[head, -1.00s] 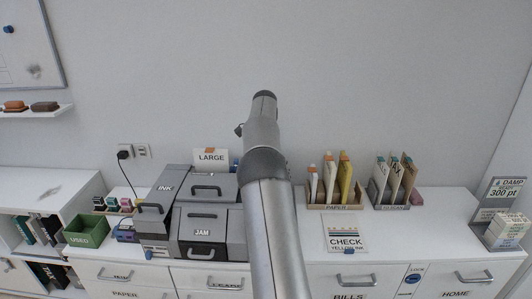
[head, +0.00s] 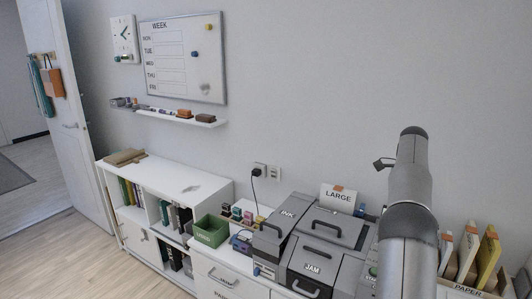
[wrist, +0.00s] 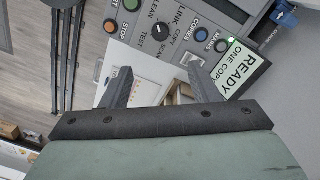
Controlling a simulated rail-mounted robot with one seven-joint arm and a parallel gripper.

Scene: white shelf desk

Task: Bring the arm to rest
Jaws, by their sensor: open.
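My arm rises at the right of the head view, in front of the right part of a grey printer (head: 325,228) marked INK, JAM and LARGE. My gripper does not show in the head view. In the wrist view my gripper (wrist: 162,88) has its two dark fingers spread apart, with nothing held between them. Beyond the fingers is a grey control panel (wrist: 165,55) with a knob, several coloured buttons and a lit display (wrist: 238,68) reading READY ONE COPY. Whether the fingers touch anything there cannot be told.
A green USED box (head: 211,231) stands left of the printer. A paper holder (head: 465,290) is at the right edge. A low white shelf (head: 150,175), wall ledge (head: 180,115) and whiteboard (head: 185,58) are at left. Open wooden floor (head: 65,255) lies front left.

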